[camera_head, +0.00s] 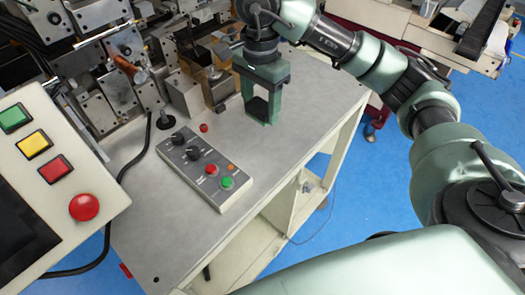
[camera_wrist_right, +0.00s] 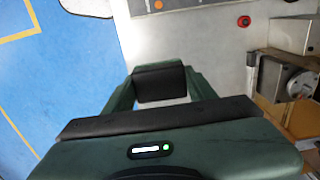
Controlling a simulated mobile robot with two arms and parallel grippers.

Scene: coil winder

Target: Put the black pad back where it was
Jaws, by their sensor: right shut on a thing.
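My right gripper (camera_head: 264,108) reaches in from the upper right and points down over the grey table top. Its green fingers are shut on the black pad (camera_wrist_right: 160,83), a small dark block between the fingertips in the right wrist view. In the head view the pad is mostly hidden by the fingers and only a dark patch shows between them. I cannot tell whether the pad touches the table. My left gripper is not in view.
A control box (camera_head: 206,170) with knobs and buttons lies left of my right gripper. Machine blocks (camera_head: 183,96) stand behind it. A tilted panel (camera_head: 58,160) with coloured buttons fills the left. The table (camera_head: 290,135) is bare right of the gripper, up to its edge.

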